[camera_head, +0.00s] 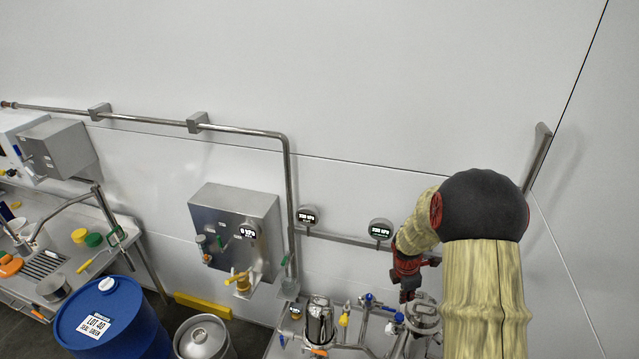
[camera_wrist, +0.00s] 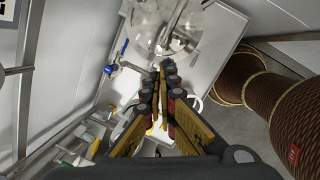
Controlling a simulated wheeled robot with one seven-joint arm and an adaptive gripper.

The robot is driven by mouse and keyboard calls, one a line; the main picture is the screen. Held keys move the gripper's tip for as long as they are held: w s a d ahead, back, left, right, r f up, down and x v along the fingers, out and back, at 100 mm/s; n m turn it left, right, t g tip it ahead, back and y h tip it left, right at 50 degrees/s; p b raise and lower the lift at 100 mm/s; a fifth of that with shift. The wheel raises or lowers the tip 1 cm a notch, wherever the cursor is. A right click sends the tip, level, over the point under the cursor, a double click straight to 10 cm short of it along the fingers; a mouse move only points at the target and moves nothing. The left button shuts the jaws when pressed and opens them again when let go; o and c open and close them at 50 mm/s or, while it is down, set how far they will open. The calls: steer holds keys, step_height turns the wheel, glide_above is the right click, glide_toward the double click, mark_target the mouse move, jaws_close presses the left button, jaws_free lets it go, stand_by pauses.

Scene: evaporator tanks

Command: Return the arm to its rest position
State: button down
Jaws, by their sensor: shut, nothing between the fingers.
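My arm rises at the right in the head view, with its black joint high and the forearm bent down to the left. My gripper (camera_head: 407,291) hangs at its end above the steel bench with the tank fittings. In the wrist view my gripper (camera_wrist: 164,72) is shut, its fingers together with nothing between them. A round steel tank lid (camera_wrist: 165,25) lies beyond the fingertips. The same kind of steel vessel (camera_head: 424,312) shows beside the gripper in the head view. I cannot tell whether the gripper touches it.
A grey control box (camera_head: 222,215) and two round gauges (camera_head: 308,215) are on the wall. A blue drum (camera_head: 112,318) and a steel keg (camera_head: 204,338) stand at lower left. A cluttered sink bench (camera_head: 20,290) is at far left. The upper wall area is clear.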

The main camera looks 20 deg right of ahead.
steer(key=s+a+r+m+t+y+b, duration=0.1)
steer(key=s+a+r+m+b, duration=0.3)
steer(key=s+a+m+b, duration=0.4)
steer(key=s+a+r+m+t+y+b, duration=0.1)
steer(key=s+a+r+m+t+b, duration=0.2)
steer(key=s+a+m+b, duration=0.5)
steer(key=s+a+b, duration=0.2)
steer(key=a+b, duration=0.2)
steer(key=a, duration=0.1)
steer(key=s+a+r+b, duration=0.1)
steer(key=s+a+b, duration=0.2)
steer(key=a, duration=0.3)
steer(key=shift+r+m+t+b, duration=0.3)
steer(key=shift+t+b, duration=0.05)
steer(key=shift+t, duration=0.05)
steer(key=shift+s+d, duration=0.1)
steer(key=shift+s, duration=0.05)
